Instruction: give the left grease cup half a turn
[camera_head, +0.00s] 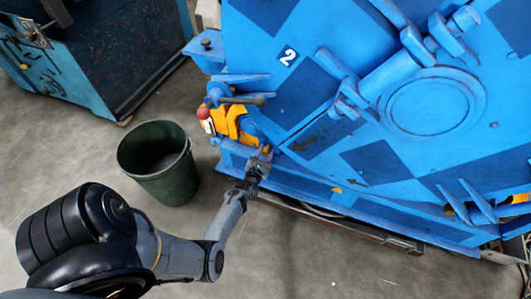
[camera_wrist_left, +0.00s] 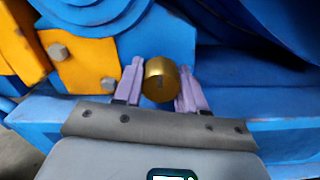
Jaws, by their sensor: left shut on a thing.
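The left grease cup (camera_wrist_left: 160,80) is a small brass-coloured cylinder low on the blue machine. In the left wrist view it sits between the two purple fingers of my left gripper (camera_wrist_left: 157,92), which is shut on it. In the head view my left gripper (camera_head: 262,160) is at the lower left edge of the blue machine, and the cup is too small and covered to make out well. My right gripper does not show in either view.
The blue drum blaster (camera_head: 310,100) fills the upper right. Yellow bolted blocks (camera_wrist_left: 80,62) are close left of the gripper. A lever with a dark knob (camera_head: 258,101) sticks out above. A dark green bin (camera_head: 165,180) stands left on the floor. A blue-green cabinet (camera_head: 80,80) is at upper left.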

